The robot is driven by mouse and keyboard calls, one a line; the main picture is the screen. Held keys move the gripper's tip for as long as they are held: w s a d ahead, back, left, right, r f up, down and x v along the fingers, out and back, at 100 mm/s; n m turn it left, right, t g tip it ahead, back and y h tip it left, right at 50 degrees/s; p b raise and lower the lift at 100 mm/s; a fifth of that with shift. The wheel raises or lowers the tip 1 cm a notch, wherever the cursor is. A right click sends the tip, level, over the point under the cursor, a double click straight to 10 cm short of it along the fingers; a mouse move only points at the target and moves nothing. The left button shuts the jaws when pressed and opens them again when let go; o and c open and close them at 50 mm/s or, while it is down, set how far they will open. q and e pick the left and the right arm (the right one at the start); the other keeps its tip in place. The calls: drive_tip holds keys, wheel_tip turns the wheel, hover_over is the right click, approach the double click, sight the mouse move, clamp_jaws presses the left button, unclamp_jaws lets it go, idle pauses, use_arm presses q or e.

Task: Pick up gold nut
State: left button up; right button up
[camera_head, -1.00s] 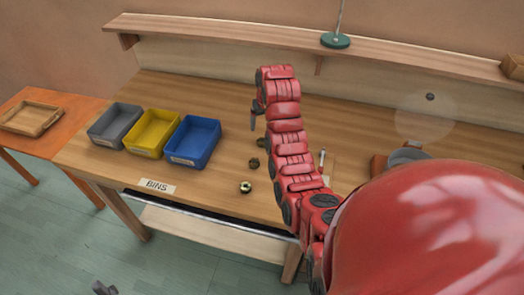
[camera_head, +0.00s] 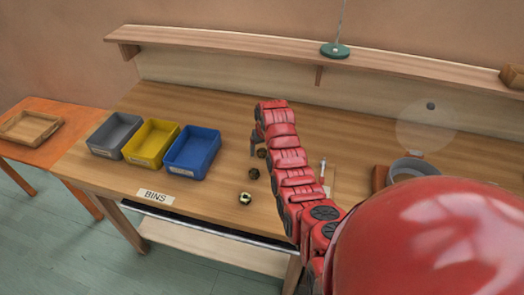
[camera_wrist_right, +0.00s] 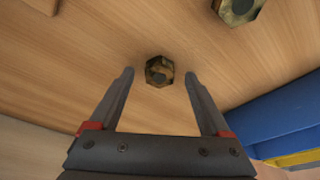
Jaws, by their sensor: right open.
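Several dull gold nuts lie on the workbench. In the head view one nut (camera_head: 245,198) is near the front edge, a second (camera_head: 254,174) lies behind it, and a third (camera_head: 262,153) is beside my right gripper (camera_head: 253,144). In the right wrist view a hexagonal gold nut (camera_wrist_right: 159,71) lies below the open fingers, centred between the fingertips, and a bigger-looking nut (camera_wrist_right: 238,9) is cut off at the top edge. My right gripper is open and empty, pointing down at the bench. My left gripper is not in view.
Grey (camera_head: 115,134), yellow (camera_head: 150,144) and blue (camera_head: 192,152) bins stand left of the nuts, behind a BINS label (camera_head: 155,196). A grey bowl-like container (camera_head: 408,168) is at the right. A shelf (camera_head: 270,47) runs along the back.

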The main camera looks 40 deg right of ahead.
drive_tip(key=shift+c, duration=0.3)
clamp_jaws()
idle(0.4)
